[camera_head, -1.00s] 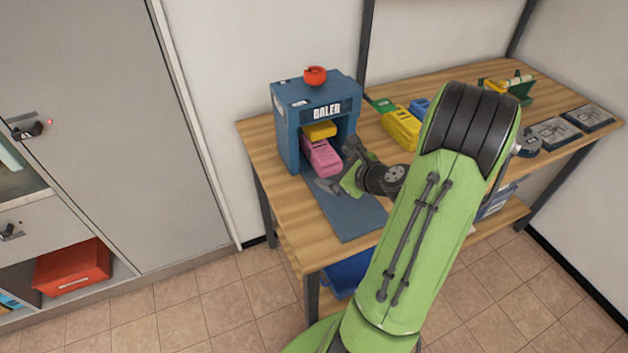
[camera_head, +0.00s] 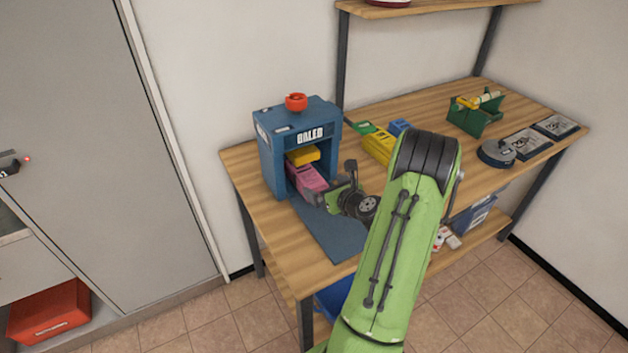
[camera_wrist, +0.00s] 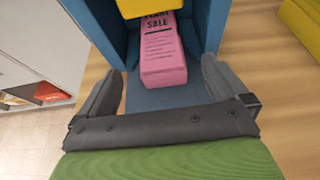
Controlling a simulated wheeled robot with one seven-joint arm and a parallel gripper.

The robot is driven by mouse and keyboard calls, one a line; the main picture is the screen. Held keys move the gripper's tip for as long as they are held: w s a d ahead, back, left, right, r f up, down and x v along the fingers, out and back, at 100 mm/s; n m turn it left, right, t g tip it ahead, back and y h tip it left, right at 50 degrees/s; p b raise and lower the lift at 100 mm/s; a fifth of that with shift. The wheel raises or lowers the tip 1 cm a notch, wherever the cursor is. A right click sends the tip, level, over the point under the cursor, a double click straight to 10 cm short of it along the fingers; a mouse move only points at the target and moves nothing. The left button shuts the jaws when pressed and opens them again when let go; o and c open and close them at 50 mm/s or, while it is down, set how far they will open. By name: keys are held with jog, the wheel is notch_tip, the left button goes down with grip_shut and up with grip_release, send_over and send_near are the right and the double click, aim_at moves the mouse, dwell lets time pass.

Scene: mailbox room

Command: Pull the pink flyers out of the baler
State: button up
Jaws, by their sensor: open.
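The blue baler (camera_head: 268,165) stands on the left end of the wooden table, with a red knob on top. A stack of pink flyers (camera_head: 308,178) lies in its opening, under a yellow block (camera_head: 303,155). In the wrist view the pink flyers (camera_wrist: 163,55) reach out toward me, with dark print on top, and the yellow block (camera_wrist: 148,8) covers their far end. My gripper (camera_wrist: 162,85) is open, one finger to each side of the flyers' line, its tips near the flyers' front end. No contact shows. In the head view my gripper (camera_head: 325,193) is at the baler's mouth.
A blue mat (camera_head: 330,235) extends from the baler toward the table's front edge. Yellow stacks (camera_head: 378,148), a green holder (camera_head: 475,115), a dark round object (camera_head: 497,153) and flat dark panels (camera_head: 555,126) sit further right. A shelf (camera_head: 430,8) hangs above.

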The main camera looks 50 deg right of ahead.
aim_at(311, 178)
jog(key=x, duration=0.9)
jog(key=shift+w+f, duration=0.1)
jog(key=shift+w, duration=0.2)
